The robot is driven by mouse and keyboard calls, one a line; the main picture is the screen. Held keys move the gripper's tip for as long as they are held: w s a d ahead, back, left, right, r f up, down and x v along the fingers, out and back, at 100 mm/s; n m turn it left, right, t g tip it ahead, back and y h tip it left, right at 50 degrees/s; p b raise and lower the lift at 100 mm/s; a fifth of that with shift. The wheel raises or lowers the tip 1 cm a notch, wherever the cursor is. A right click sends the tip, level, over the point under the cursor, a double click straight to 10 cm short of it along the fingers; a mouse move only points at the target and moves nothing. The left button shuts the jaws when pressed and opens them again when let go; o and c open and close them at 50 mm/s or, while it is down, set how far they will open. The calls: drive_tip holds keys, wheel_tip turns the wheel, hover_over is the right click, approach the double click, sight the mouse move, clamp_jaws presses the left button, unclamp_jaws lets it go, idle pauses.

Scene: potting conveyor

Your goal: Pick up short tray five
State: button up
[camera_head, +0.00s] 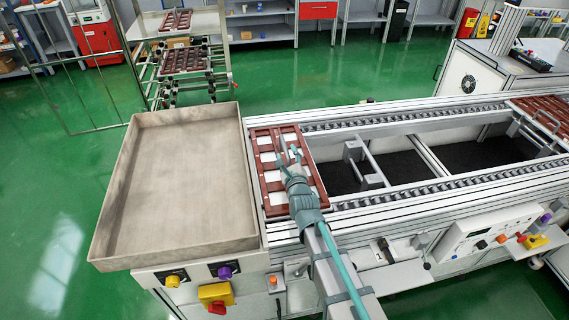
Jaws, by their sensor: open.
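A reddish-brown tray (266,147) with rectangular openings lies on the left end of the conveyor, beside the big bin. My gripper (288,153) is over this tray, and its fingers are spread apart. My wrist and arm come in from the lower right and hide part of the tray's middle and right side. I cannot tell whether the fingers touch the tray. No number is readable on it, so I cannot tell whether it is short tray five.
A large empty grey bin (182,190) stands left of the tray. Conveyor rails (420,112) run right around open gaps, with more brown trays (545,112) at the far right. A rack (185,75) behind holds similar trays. Knobs and a control box line the front.

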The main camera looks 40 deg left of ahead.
sight(282, 138)
drive_tip(key=p+x, duration=0.1)
drive_tip(key=x, duration=0.3)
drive_tip(key=shift+a, duration=0.1)
drive_tip(key=shift+s, duration=0.1)
clamp_jaws()
